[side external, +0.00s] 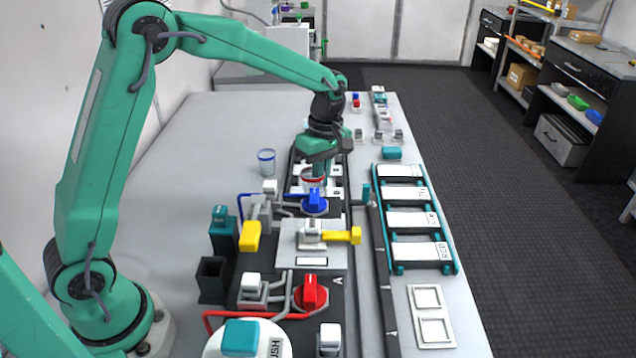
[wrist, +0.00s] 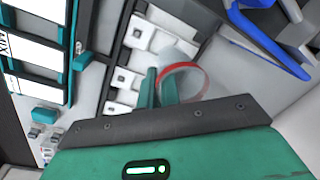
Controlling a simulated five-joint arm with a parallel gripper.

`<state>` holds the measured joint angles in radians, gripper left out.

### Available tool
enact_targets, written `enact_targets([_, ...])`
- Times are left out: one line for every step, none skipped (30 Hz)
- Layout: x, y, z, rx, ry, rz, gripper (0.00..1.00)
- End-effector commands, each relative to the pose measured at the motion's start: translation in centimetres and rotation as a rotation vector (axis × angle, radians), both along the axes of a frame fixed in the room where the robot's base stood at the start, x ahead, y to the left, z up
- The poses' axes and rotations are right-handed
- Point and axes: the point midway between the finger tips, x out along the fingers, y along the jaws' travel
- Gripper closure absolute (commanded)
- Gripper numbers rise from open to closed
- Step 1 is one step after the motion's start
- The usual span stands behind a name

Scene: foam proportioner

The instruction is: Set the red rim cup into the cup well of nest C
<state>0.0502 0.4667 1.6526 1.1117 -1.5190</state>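The red rim cup (side external: 312,181) is clear with a red band at its top. It sits right under my gripper (side external: 316,163), at the dark strip of white nests (side external: 298,190). In the wrist view the two teal fingers (wrist: 159,88) stand close together with the left side of the red rim (wrist: 190,67) between them, so my gripper looks shut on the cup's wall. White nests with square wells (wrist: 124,77) show left of the cup. I cannot tell which nest is C, or whether the cup's base touches anything.
A blue-rimmed cup (side external: 266,161) stands on the bench left of the strip. A teal rack of white labelled plates (side external: 412,220) lies to the right.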

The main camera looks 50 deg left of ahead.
Motion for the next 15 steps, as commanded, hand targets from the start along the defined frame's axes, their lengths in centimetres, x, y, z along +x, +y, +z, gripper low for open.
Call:
enact_targets([0.12, -0.07, -0.21, 0.003, 0.001, 0.028, 1.00])
enact_targets([0.18, -0.11, -0.29, 0.004, 0.001, 0.044, 1.00])
enact_targets([0.26, -0.14, -0.38, 0.006, 0.001, 0.063, 1.00])
enact_targets([0.31, -0.16, -0.42, 0.007, 0.001, 0.074, 1.00])
enact_targets([0.34, -0.18, -0.46, 0.008, 0.001, 0.084, 1.00])
enact_targets([0.38, -0.20, -0.51, 0.008, 0.000, 0.095, 1.00])
enact_targets([0.39, -0.20, -0.54, 0.009, 0.000, 0.100, 1.00])
enact_targets([0.41, -0.22, -0.55, 0.009, 0.000, 0.104, 1.00])
enact_targets([0.42, -0.22, -0.57, 0.010, 0.000, 0.107, 1.00])
enact_targets([0.43, -0.22, -0.58, 0.010, 0.000, 0.109, 1.00])
enact_targets([0.43, -0.23, -0.58, 0.010, 0.000, 0.110, 1.00])
enact_targets([0.43, -0.22, -0.59, 0.010, 0.000, 0.110, 1.00])
enact_targets([0.43, -0.22, -0.62, 0.010, 0.001, 0.110, 1.00])
enact_targets([0.42, -0.22, -0.66, 0.010, 0.001, 0.109, 1.00])
enact_targets([0.41, -0.22, -0.75, 0.010, 0.001, 0.109, 1.00])
